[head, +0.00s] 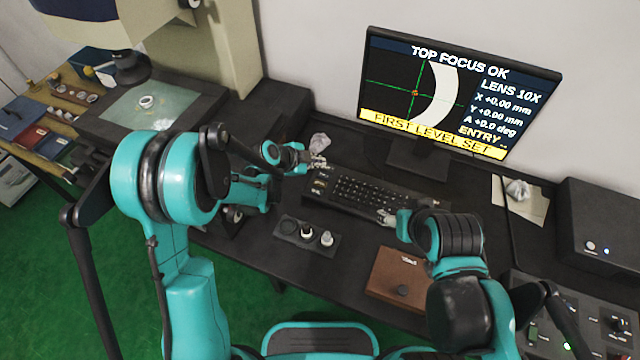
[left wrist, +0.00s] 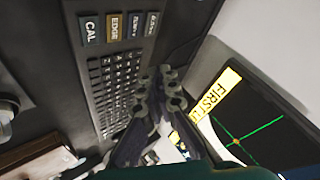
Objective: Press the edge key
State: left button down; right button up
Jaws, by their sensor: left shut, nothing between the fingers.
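The edge key (left wrist: 114,27) is a tan key marked EDGE, in a row between the CAL key (left wrist: 90,30) and two dark keys. This row is at the end of the black keyboard (head: 370,195). In the head view the edge key (head: 320,184) is small, at the keyboard's left end. My left gripper (head: 319,163) is shut and empty, just behind that end. In the left wrist view its fingertips (left wrist: 168,76) appear beside the keyboard, apart from the edge key in the picture. My right gripper (head: 386,217) is by the keyboard's front right; its fingers are too small to read.
The monitor (head: 430,150) behind the keyboard reads "TOP FOCUS OK" and "FIRST LEVEL SET". A dark tray (head: 290,228) with small pieces and a brown box (head: 393,270) lie in front.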

aim_at(318, 185)
pick_arm(q)
notch_tip(318, 185, down, 7)
jog(key=b, duration=0.5)
jog(key=shift+f, duration=0.1)
jog(key=shift+f+b, duration=0.35)
jog(key=shift+f, duration=0.05)
dwell(0.8)
jog(key=shift+f+b, duration=0.45)
jog(key=shift+b, duration=0.05)
jog(key=shift+f, duration=0.3)
dwell(0.4)
jog(key=shift+r, duration=0.8)
jog(key=shift+r+p, duration=0.1)
jog(key=shift+p, duration=0.2)
